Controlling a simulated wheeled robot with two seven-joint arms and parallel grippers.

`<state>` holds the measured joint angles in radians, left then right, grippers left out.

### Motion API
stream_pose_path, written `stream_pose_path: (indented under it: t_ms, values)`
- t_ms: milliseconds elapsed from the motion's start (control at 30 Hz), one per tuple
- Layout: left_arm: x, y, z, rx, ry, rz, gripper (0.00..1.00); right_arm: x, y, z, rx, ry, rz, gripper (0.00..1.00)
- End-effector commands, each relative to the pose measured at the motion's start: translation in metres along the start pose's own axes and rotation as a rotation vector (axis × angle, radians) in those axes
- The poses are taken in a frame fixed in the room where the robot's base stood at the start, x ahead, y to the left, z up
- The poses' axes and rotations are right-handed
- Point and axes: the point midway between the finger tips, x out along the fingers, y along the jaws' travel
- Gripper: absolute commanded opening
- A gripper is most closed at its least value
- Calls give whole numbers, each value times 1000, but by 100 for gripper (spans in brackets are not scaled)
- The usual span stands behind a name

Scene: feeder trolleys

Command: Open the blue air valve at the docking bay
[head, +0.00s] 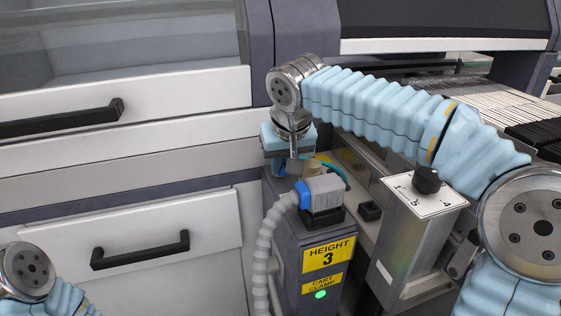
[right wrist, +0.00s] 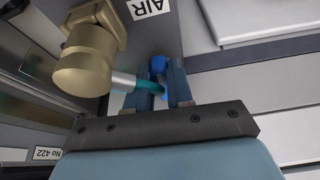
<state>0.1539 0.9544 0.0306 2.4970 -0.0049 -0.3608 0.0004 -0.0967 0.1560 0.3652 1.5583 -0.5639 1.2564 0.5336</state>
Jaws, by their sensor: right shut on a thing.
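The blue air valve (right wrist: 158,65) sits on the grey post below the AIR label (right wrist: 148,8) in the right wrist view. My right gripper (right wrist: 161,86) has its two fingers on either side of the valve's blue handle and is shut on it. In the head view my right gripper (head: 291,163) points down at the back of the docking post (head: 287,245), and the valve is mostly hidden there. The handle's exact angle is hard to tell. My left gripper is out of view; only part of the left arm shows at lower left.
A tan fitting (right wrist: 85,62) and a teal hose (right wrist: 125,80) lie close beside the right fingers. A grey connector (head: 324,190) with a corrugated hose (head: 262,255) sits on the post. A box with a black knob (head: 427,180) stands to the right; drawers with black handles are left.

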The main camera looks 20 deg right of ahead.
Motion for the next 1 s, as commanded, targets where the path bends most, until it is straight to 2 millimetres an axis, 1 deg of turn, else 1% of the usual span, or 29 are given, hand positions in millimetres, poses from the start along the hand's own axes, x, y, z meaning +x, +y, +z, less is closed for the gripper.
stream_pose_path:
  t_ms: [233,667,700,767,800,833,867,1000]
  values:
    - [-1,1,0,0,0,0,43,0,3,0,-57,0,-23,0]
    - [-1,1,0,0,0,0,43,0,3,0,-68,0,-27,0]
    - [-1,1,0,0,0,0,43,0,3,0,-68,0,-27,24]
    - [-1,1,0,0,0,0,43,0,3,0,-68,0,-27,34]
    - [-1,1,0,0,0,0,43,0,3,0,-68,0,-27,40]
    - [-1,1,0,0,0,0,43,0,3,0,-68,0,-27,44]
    - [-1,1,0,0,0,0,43,0,3,0,-67,0,-27,47]
    - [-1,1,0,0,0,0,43,0,2,0,-67,0,-28,47]
